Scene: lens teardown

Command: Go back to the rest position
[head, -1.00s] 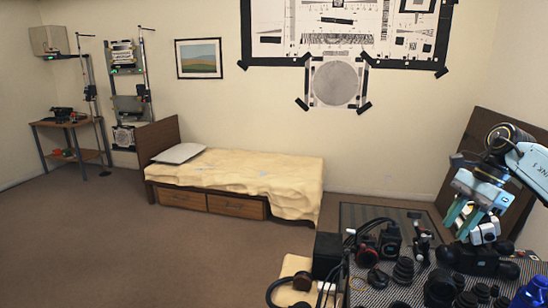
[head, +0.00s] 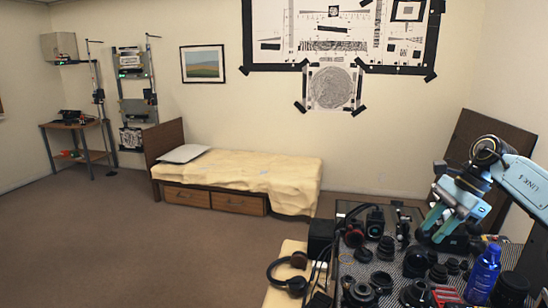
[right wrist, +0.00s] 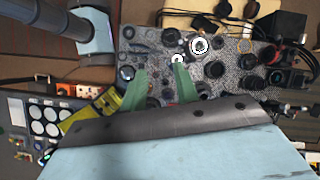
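My right gripper (head: 430,236) is at the right of the head view, over the far right part of the table (head: 400,285) with the lens parts. Its two green fingers point down and to the left. In the right wrist view the fingers (right wrist: 159,73) stand apart with nothing held between them; the cluttered tabletop lies below. My left gripper is not in view.
Several dark lenses, such as one lens (head: 417,262), crowd the table. A blue bottle (head: 483,273) stands at its right. Headphones (head: 290,275) lie at the left. A bed (head: 240,178) stands behind; the carpet (head: 130,245) at left is clear.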

